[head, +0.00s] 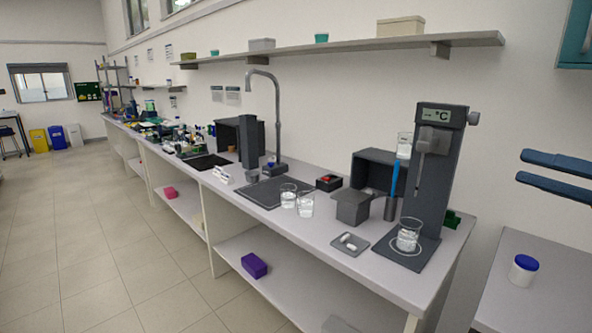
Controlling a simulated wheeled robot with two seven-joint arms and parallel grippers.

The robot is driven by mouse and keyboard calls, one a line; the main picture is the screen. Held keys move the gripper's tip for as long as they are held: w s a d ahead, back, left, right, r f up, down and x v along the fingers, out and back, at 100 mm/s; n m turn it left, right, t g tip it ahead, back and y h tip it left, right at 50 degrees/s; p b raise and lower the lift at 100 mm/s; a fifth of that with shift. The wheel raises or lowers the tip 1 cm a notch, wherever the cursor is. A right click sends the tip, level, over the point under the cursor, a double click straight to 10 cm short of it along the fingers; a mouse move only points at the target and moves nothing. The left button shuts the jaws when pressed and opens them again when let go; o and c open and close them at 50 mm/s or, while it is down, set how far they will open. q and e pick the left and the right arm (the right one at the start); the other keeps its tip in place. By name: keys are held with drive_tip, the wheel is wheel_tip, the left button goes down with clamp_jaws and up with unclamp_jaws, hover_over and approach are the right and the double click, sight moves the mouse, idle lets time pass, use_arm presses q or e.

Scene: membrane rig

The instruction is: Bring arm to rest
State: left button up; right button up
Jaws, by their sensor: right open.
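My right gripper (522,167) comes in from the right edge. Its two dark blue-grey fingers are apart with nothing between them. It is in the air, to the right of the dark grey membrane rig (436,170) with the °C display, and above the side table. A glass beaker (408,234) with clear liquid stands on the rig's base plate. My left gripper does not show.
A white jar with a blue lid (523,270) stands on the side table (545,306) below the right gripper. Two beakers (305,204), a grey box (353,206) and a tap (275,110) stand along the long bench. A wall shelf (340,47) runs above. The floor at left is clear.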

drive_tip(key=w+d+f+m+t+h, duration=0.2)
drive_tip(key=d+f+m+t+h, duration=0.2)
drive_tip(key=d+f+m+h, duration=0.9)
drive_tip(key=s+d+f+m+g+h, duration=0.15)
drive_tip(key=f+m, duration=0.25)
drive_tip(key=f, duration=0.7)
drive_tip(key=s+d+f+m+g, duration=0.1)
drive_tip(key=s+f+m+g, duration=0.2)
drive_tip(key=f, duration=0.8)
drive_tip(key=s+d+f+m+g+h, duration=0.15)
drive_tip(key=f+m, duration=0.35)
drive_tip(key=f, duration=0.7)
drive_tip(key=s+a+f+m+g+y, duration=0.1)
drive_tip(key=s+a+f+m+g, duration=0.2)
drive_tip(key=s+a+f, duration=0.6)
drive_tip(key=s+a+f+m+g+y, duration=0.15)
drive_tip(key=s+a+f+g, duration=0.35)
drive_tip(key=f, duration=0.7)
drive_tip(key=s+a+f+m+g+y, duration=0.1)
drive_tip(key=s+a+f+g, duration=0.1)
drive_tip(key=s+a+f, duration=0.2)
drive_tip(key=s+a+f+m+g+y, duration=0.1)
drive_tip(key=s+a+f, duration=0.3)
drive_tip(key=s+a, duration=0.6)
drive_tip(key=a+m+g, duration=0.1)
drive_tip(key=a, duration=0.6)
drive_tip(key=shift+s+a, duration=0.2)
drive_tip(key=shift+s, duration=0.1)
